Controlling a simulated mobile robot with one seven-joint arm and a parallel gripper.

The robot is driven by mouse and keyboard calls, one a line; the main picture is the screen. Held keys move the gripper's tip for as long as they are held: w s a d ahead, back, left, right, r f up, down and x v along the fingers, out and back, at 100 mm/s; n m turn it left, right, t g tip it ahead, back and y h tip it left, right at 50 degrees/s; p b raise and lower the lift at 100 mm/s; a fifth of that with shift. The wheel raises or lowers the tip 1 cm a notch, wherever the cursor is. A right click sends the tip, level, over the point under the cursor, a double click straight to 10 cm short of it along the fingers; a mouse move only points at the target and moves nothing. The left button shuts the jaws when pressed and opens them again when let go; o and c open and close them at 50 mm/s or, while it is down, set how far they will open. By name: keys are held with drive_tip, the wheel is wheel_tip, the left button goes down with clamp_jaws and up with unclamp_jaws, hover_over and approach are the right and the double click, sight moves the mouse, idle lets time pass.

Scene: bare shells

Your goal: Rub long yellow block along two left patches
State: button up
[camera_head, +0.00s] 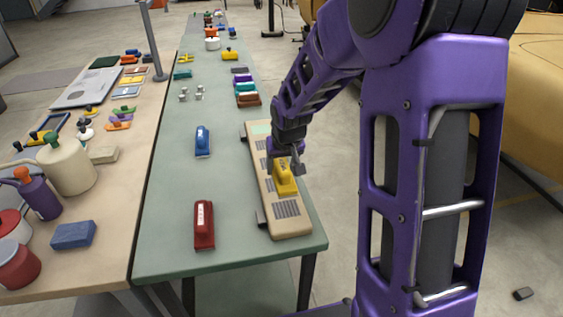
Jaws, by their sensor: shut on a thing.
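A long yellow block (285,182) is between the jaws of my gripper (284,167), which is shut on it. The block is over the lower middle of a long tan board (267,204) on the green table; I cannot tell whether it touches the surface. The board has several grey hatched patches: one shows below the block (287,208), another beside its left end (265,186). A pale green area (260,128) is at the board's far end. The gripper and arm hide part of the board's upper right.
On the green table (175,232) left of the board are a red block (204,224) and a blue block (203,141). Several coloured blocks stand farther back. A tan table (112,222) at left holds containers and a blue sponge-like block (73,235).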

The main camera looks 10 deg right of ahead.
drive_tip(key=shift+f+b, duration=1.55)
drive_tip(key=shift+f, duration=1.4)
drive_tip(key=shift+f+b, duration=0.6)
drive_tip(key=shift+s, duration=0.1)
